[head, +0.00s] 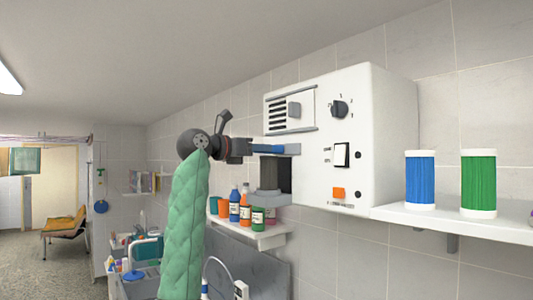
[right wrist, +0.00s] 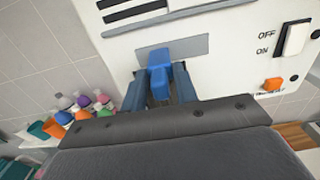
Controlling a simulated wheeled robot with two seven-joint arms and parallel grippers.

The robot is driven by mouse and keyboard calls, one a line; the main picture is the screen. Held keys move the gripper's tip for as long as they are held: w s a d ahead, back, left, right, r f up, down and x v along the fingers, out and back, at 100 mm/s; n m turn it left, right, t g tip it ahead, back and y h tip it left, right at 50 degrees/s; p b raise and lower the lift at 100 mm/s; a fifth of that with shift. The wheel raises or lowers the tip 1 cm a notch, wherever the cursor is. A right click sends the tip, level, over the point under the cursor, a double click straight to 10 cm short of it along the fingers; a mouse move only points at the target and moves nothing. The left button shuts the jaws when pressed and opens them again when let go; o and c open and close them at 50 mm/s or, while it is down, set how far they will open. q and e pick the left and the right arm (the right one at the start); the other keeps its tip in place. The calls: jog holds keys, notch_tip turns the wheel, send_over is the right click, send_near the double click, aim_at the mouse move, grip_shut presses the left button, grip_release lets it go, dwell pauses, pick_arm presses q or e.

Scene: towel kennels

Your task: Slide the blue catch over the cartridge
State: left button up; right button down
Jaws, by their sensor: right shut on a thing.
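The blue catch (head: 268,149) sticks out from a grey slot plate on the side of a white wall-mounted machine (head: 385,130). My right gripper (head: 246,148) reaches it from the left at the end of my green-sleeved arm. In the right wrist view, the two fingers of the gripper (right wrist: 158,88) stand on either side of the catch's blue tab (right wrist: 160,62), shut on it. Below the catch, a dark block (head: 268,170), probably the cartridge, sits above a grey base in the machine's opening. The wrist view hides it. My left gripper is out of view.
Several bottles (head: 240,208) stand on a small shelf below the gripper. Blue (head: 420,180) and green (head: 478,182) rolls stand on the right shelf.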

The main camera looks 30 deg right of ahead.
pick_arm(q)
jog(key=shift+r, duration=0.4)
pick_arm(e)
jog(key=shift+w+a+r, duration=0.1)
jog(key=shift+w+r, duration=0.05)
jog(key=shift+w, duration=0.4)
jog(key=c, duration=1.4)
grip_release()
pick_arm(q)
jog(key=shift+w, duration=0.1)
pick_arm(e)
jog(key=shift+o, duration=0.2)
jog(key=shift+w, duration=0.2)
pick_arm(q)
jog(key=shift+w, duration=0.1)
pick_arm(e)
jog(key=shift+s, duration=0.1)
